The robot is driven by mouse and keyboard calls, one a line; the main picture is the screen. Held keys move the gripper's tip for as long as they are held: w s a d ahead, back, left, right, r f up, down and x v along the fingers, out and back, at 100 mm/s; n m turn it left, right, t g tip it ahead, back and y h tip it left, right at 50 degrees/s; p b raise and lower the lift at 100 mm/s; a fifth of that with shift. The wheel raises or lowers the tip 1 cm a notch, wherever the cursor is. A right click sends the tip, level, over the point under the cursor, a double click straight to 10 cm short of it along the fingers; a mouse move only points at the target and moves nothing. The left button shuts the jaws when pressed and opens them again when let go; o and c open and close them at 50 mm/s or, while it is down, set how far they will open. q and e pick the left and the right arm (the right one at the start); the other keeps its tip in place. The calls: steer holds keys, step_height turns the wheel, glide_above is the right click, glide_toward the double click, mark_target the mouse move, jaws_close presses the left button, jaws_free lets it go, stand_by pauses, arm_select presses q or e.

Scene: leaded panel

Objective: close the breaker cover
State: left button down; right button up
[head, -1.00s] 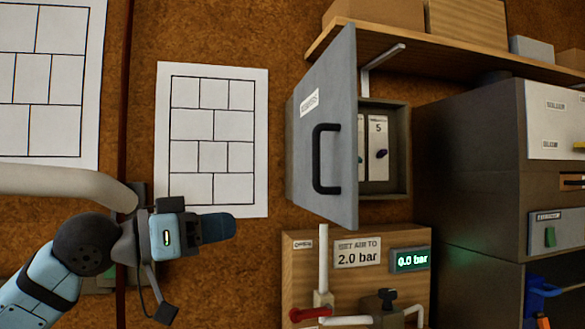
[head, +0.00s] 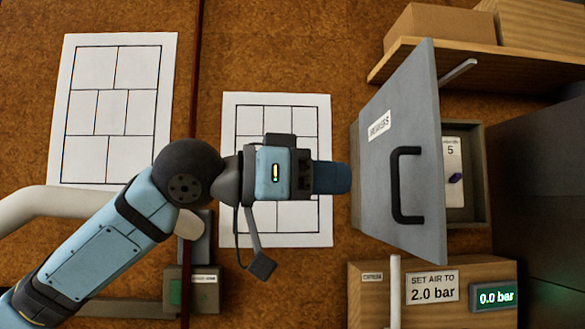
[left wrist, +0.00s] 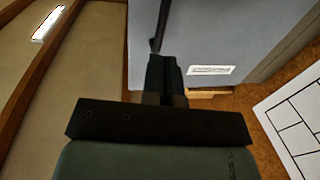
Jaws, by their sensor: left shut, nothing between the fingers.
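The breaker cover (head: 400,125) is a grey door with a label and a black bar handle (head: 397,185). It stands partly open, swung out in front of its box (head: 479,150); a breaker (head: 455,178) shows past its right edge. My left gripper (head: 345,178) is shut and empty, just left of the cover in the head view, pointing right. In the left wrist view, the shut fingers (left wrist: 164,75) point towards the cover's labelled face (left wrist: 220,30), with the dark handle (left wrist: 157,25) beyond the tips. I cannot tell whether they touch. My right gripper is not in view.
Below the box stands a wooden panel (head: 365,300) with an upright white pipe (head: 395,290) and a "0.0 bar" display (head: 495,296). A wooden shelf (head: 400,66) juts out above. Paper drawings (head: 320,230) hang behind my left arm.

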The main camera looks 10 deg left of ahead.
mark_target(392, 181)
arm_select(q)
steer(key=p+x, duration=0.1)
steer(key=x, duration=0.3)
steer(key=shift+w+d+r, duration=0.1)
steer(key=shift+d+r, duration=0.05)
steer(key=shift+d, duration=0.1)
steer(key=shift+w+d, duration=0.3)
steer(key=shift+d, duration=0.25)
steer(key=shift+d, duration=0.1)
